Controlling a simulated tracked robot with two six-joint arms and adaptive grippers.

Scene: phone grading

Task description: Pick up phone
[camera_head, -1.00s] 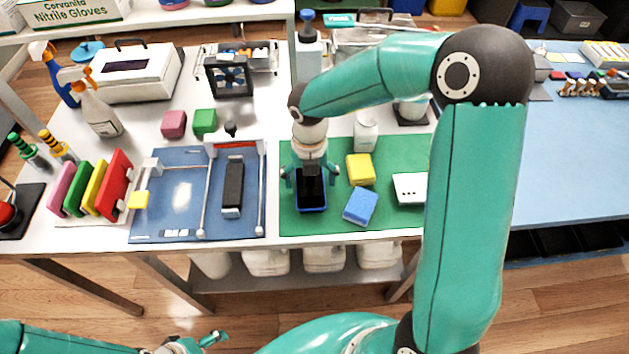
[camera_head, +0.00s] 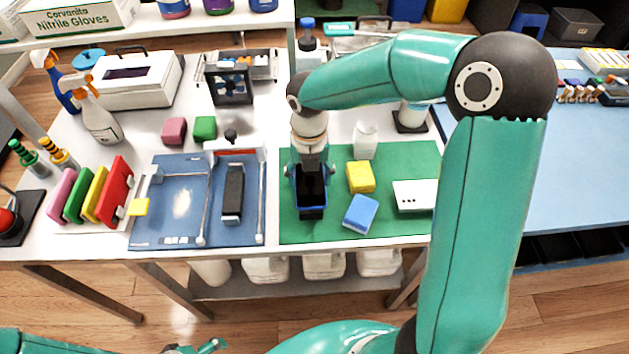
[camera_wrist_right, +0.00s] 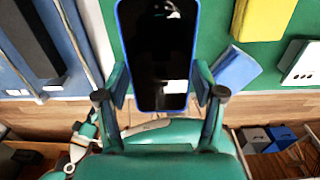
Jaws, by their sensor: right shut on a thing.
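The phone, with a black screen and blue edge (camera_head: 311,197), is over the left part of the green mat (camera_head: 390,220). In the right wrist view, its dark face (camera_wrist_right: 157,45) fills the space between the fingers. My right gripper (camera_head: 311,174) is shut on the phone's two long sides. Its teal fingers also show in the right wrist view (camera_wrist_right: 160,84). I cannot tell whether the phone touches the mat. A small part of my left gripper (camera_head: 208,346) shows at the bottom edge; its jaws cannot be made out.
A yellow sponge (camera_head: 360,177) and a blue sponge (camera_head: 360,213) lie right of the phone, with a white block (camera_head: 413,196) beyond. A white bottle (camera_head: 364,140) stands behind. To the left, a blue tray-like fixture (camera_head: 180,225) holds a dark bar (camera_head: 233,193).

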